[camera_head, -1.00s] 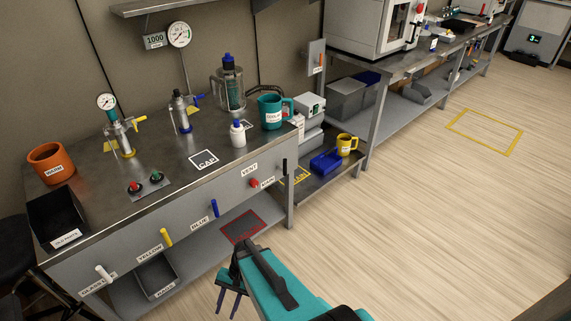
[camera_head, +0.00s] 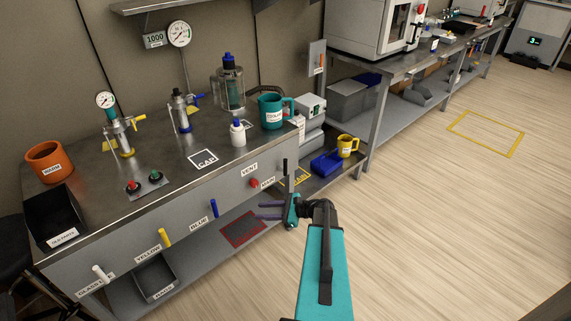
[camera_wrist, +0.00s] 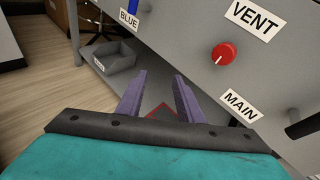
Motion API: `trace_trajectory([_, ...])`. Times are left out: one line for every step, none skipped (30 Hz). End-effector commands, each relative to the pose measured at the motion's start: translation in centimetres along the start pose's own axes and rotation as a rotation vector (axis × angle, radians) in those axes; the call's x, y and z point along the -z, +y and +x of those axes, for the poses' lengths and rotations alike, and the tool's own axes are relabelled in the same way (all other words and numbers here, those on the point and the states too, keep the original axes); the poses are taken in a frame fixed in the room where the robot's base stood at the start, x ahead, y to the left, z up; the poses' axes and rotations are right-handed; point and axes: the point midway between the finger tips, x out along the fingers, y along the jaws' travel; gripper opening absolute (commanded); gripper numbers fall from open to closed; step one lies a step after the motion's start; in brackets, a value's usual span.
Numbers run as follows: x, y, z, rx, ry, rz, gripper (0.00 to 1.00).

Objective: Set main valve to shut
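The main valve appears to be the black lever (camera_head: 285,166) at the right end of the bench's front panel. It stands roughly upright beside the MAIN label (camera_head: 267,182). In the wrist view the black lever (camera_wrist: 301,128) is partly cut off at the right edge, right of the MAIN label (camera_wrist: 240,106). My gripper (camera_head: 262,210) is open and empty, in front of the panel and below the lever, apart from it. In the wrist view its two purple fingers (camera_wrist: 160,76) stand apart with nothing between them.
A red knob (camera_wrist: 223,53) under the VENT label (camera_wrist: 253,18) sits left of the lever. Blue (camera_head: 214,208), yellow (camera_head: 165,237) and white (camera_head: 103,273) levers line the panel. A lower shelf with a blue tray (camera_head: 326,162) lies right of the bench.

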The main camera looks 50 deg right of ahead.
Motion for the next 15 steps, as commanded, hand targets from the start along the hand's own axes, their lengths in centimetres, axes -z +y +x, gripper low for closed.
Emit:
trace_trajectory([0.2,-2.3,-1.9,0.055,-0.024,0.033,0.33])
trace_trajectory([0.1,-3.4,-2.9,0.085,-0.041,0.054,0.33])
trace_trajectory([0.0,-4.9,-4.4,0.125,-0.064,0.083,0.33])
trace_trajectory([-0.1,-6.0,-5.6,0.155,-0.082,0.102,0.33])
trace_trajectory([-0.2,-7.1,-6.8,0.184,-0.1,0.122,0.33])
trace_trajectory([-0.3,-8.4,-8.4,0.222,-0.125,0.146,0.33])
trace_trajectory([-0.4,-9.3,-9.6,0.249,-0.144,0.164,0.33])
trace_trajectory([-0.5,-10.2,-10.8,0.275,-0.161,0.18,0.33])
trace_trajectory([-0.5,-11.2,-12.3,0.305,-0.183,0.2,0.33])
trace_trajectory([-0.6,-11.9,-13.3,0.326,-0.199,0.213,0.33])
trace_trajectory([-0.7,-12.6,-14.3,0.345,-0.215,0.225,0.33])
trace_trajectory([-0.8,-13.3,-15.5,0.367,-0.231,0.237,0.33])
trace_trajectory([-0.9,-13.7,-16.2,0.381,-0.244,0.246,0.33])
trace_trajectory([-0.9,-14.1,-16.9,0.393,-0.253,0.254,0.33])
trace_trajectory([-1.0,-14.5,-17.6,0.406,-0.264,0.261,0.33])
